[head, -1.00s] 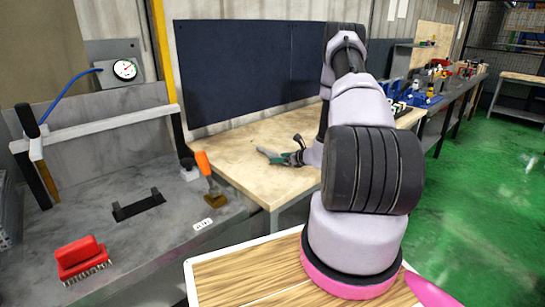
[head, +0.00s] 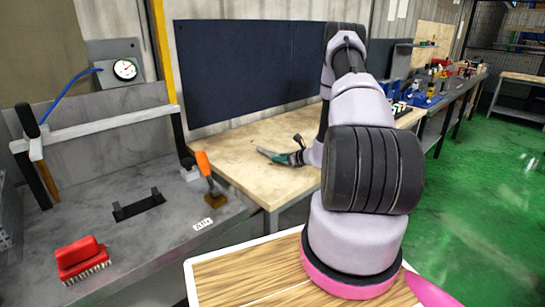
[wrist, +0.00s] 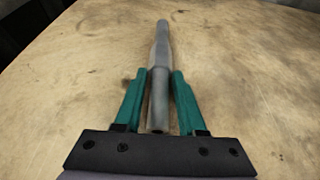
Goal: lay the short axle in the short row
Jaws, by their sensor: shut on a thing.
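In the wrist view a grey stepped axle (wrist: 159,60) lies between the two teal fingers of my gripper (wrist: 159,85), which is shut on it. The axle points away from the gripper over the wooden bench top. I cannot tell whether it touches the wood. I cannot make out a short row in either view.
Left of the workbench is a grey machine bench with a red brush (head: 82,258), a black cradle (head: 138,205), an orange-handled tool (head: 208,178) and a dial gauge (head: 125,69). Blue holders (head: 425,99) stand at the far right. The wood around my gripper is mostly clear.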

